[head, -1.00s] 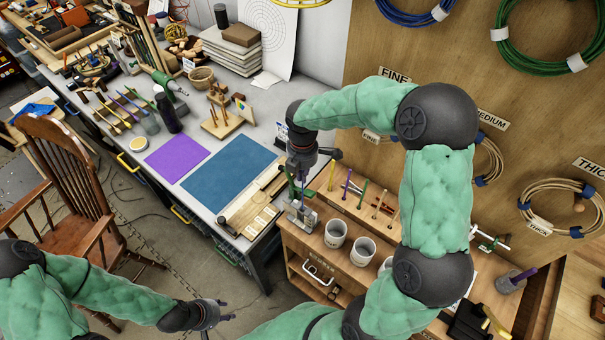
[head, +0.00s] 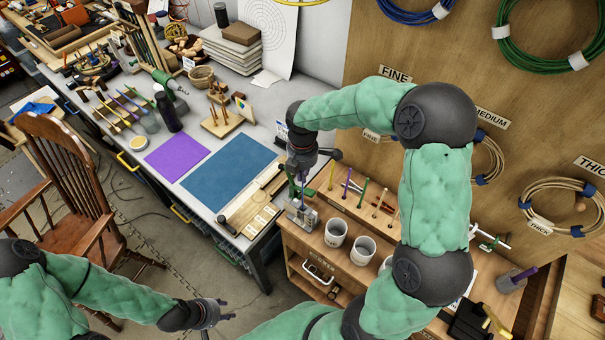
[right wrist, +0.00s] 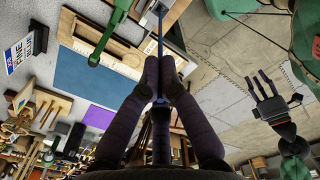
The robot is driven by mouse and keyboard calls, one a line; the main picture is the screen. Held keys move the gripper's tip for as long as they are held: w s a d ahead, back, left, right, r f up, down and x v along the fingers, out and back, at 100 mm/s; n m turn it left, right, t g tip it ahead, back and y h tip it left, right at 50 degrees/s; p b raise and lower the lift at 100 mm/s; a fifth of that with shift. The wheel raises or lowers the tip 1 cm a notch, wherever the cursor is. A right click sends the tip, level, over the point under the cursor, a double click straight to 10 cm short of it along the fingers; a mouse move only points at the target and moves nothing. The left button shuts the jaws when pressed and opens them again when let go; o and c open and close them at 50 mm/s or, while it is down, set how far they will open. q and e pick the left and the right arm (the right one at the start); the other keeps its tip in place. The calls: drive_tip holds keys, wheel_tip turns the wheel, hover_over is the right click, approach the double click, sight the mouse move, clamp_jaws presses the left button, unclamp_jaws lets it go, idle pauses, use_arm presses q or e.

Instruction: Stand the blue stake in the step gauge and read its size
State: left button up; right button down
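In the head view the stake's lower part reaches down to the gauge. I cannot tell whether its end is seated in a hole or just above it. The gauge's size marks are too small to read. My left gripper (head: 213,315) is low at the front, open and empty, away from the bench; it also shows in the right wrist view (right wrist: 268,92).
A wooden rack with several coloured stakes (head: 348,186) stands right of the gauge, with white cups (head: 335,233) in front. A blue mat (head: 229,172) and a purple mat (head: 176,158) lie clear on the bench. A wooden chair (head: 62,165) stands at left.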

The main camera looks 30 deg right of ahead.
wheel_tip(320, 180, down, 8)
drive_tip(key=b, duration=0.4)
idle(2.2)
drive_tip(key=c, duration=1.4)
unclamp_jaws()
drive_tip(key=shift+r, duration=0.1)
drive_tip(key=shift+o, duration=0.2)
wheel_tip(320, 180, up, 12)
